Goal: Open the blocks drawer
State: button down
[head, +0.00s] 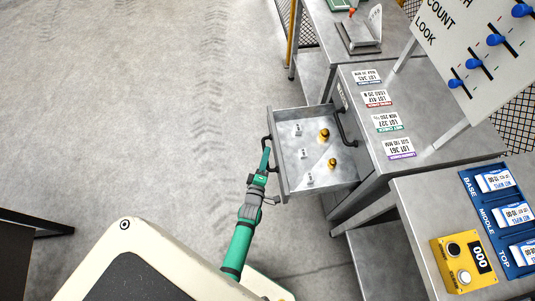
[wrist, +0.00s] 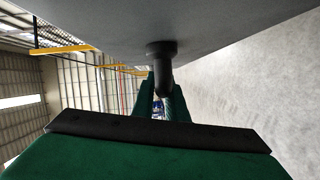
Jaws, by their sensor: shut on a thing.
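The drawer (head: 310,188) is pulled out from the grey metal bench in the head view. Inside it are two brass-coloured pieces (head: 323,135) and several small light tags. Its dark bar handle (head: 265,146) is on the front face. My gripper (head: 265,160) is at that handle, outside the drawer front. In the wrist view the green fingers (wrist: 162,100) are shut on the dark handle (wrist: 162,65), just under the grey drawer front (wrist: 150,20). The far end of the handle is hidden behind the fingers.
Several lot cards (head: 381,122) lie on the bench top. A yellow counter box (head: 463,262) and a blue board (head: 505,215) are on the lower right surface. A white panel with blue knobs (head: 480,50) stands at the upper right. The floor (head: 130,110) left of the drawer is clear.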

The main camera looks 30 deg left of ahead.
jog(key=shift+f, duration=0.1)
jog(key=c, duration=1.8)
grip_release()
jog(key=shift+o, duration=0.2)
jog(key=shift+s, duration=0.1)
jog(key=v, duration=1)
jog(key=shift+s, duration=0.35)
jog(key=shift+d, duration=0.1)
